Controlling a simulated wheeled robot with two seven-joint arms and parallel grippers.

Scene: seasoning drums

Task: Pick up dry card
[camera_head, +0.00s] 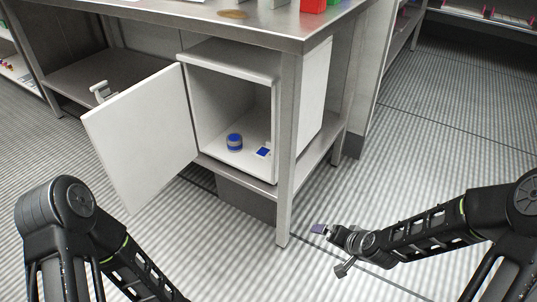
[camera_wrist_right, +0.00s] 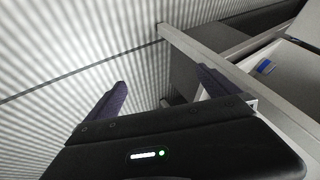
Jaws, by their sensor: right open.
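In the right wrist view a small blue and white item (camera_wrist_right: 265,67), apparently the same card, shows at the right. My right gripper (camera_head: 320,229) is outside the cabinet, in front and to the right of the table leg. In the right wrist view its two dark fingers (camera_wrist_right: 162,88) are wide apart with nothing between them. My left arm shows at the lower left, but its gripper is out of view.
A blue and white jar (camera_head: 234,142) stands in the cabinet (camera_head: 232,85), left of the card. The cabinet door (camera_head: 145,135) is swung open to the left. A metal table leg (camera_head: 288,150) stands between my right gripper and the cabinet opening. The striped floor (camera_head: 400,170) at right is clear.

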